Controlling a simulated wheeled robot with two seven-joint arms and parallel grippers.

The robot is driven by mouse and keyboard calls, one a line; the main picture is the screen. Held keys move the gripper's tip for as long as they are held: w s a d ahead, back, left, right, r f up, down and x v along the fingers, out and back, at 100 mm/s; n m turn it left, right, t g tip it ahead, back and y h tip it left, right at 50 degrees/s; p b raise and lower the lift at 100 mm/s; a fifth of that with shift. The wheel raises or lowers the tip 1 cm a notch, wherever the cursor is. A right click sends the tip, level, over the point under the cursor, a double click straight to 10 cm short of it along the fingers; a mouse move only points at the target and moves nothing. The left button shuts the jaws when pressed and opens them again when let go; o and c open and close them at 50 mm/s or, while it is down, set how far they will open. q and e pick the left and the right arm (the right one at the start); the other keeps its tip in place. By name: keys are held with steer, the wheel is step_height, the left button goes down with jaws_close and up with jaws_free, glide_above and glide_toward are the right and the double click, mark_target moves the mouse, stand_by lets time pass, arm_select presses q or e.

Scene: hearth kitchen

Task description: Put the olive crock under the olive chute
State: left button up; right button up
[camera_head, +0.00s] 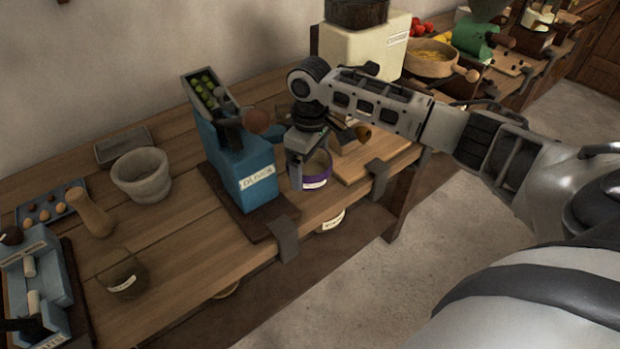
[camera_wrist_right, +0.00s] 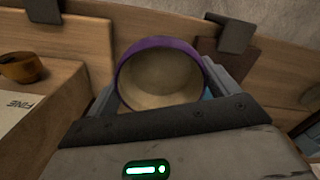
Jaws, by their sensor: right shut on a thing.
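A blue olive dispenser (camera_head: 245,165) stands on the table, with green olives in its top and a label reading "OLIVES" on its front; I cannot make out its chute opening. A purple crock (camera_head: 314,181) with a white label is just right of it. The label is too small to read. My right gripper (camera_head: 306,160) is shut on this crock, and its fingers flank the crock's sides in the right wrist view, where the purple rim and pale, empty inside (camera_wrist_right: 160,78) show. My left gripper is out of view.
A small dark labelled pot (camera_head: 124,277), a stone mortar (camera_head: 142,176) and a blue egg tray (camera_head: 50,206) are on the table's left. A cream machine (camera_head: 362,50) is behind my right arm. A clamp (camera_head: 284,240) grips the table edge by the dispenser.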

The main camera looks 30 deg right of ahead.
mark_target(310, 172)
steer(key=shift+f, duration=2.6)
steer(key=shift+f, duration=0.15)
steer(key=o, duration=1)
step_height(310, 172, up, 12)
steer(key=shift+r, duration=0.15)
